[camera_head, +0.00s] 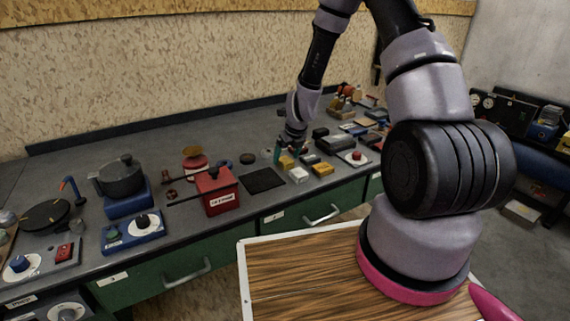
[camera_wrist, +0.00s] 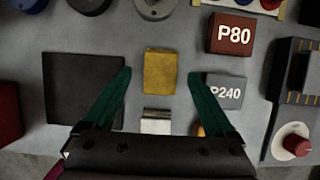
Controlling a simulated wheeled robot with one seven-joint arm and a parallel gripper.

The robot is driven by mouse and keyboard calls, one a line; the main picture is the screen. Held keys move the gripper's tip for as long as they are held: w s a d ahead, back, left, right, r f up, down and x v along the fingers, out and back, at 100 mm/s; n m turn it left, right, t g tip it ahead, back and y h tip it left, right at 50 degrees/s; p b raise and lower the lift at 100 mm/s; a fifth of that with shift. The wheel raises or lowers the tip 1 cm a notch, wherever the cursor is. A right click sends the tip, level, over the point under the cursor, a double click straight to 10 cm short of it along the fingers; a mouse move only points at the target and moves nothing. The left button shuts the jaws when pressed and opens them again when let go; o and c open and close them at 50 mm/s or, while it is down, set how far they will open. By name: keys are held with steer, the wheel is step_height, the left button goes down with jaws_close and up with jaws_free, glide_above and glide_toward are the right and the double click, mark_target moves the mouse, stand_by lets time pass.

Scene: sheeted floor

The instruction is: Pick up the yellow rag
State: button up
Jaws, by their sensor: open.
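The yellow rag (camera_wrist: 160,72) is a small folded yellow block-like piece lying on the grey counter in the wrist view. It also shows small in the head view (camera_head: 286,162), just under my gripper. My gripper (camera_wrist: 159,82) is open and empty, with green fingers either side of the rag and apart from it. In the head view my gripper (camera_head: 283,153) hangs over the counter. A whitish block (camera_wrist: 156,121) lies close in front of the rag, nearer my gripper's body.
A black square mat (camera_wrist: 82,90) lies left of the rag. A brown P80 block (camera_wrist: 231,34) and a grey P240 block (camera_wrist: 225,91) stand to the right. A device with a red knob (camera_wrist: 296,145) is at far right. The red box (camera_head: 217,190) stands left on the counter.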

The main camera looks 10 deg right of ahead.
mark_target(287, 160)
steer(key=shift+x, duration=0.9)
jaws_close()
steer(key=shift+r, duration=0.15)
step_height(287, 160, up, 10)
steer(key=c, duration=0.9)
jaws_free()
steer(key=c, duration=0.4)
steer(key=shift+d, duration=0.1)
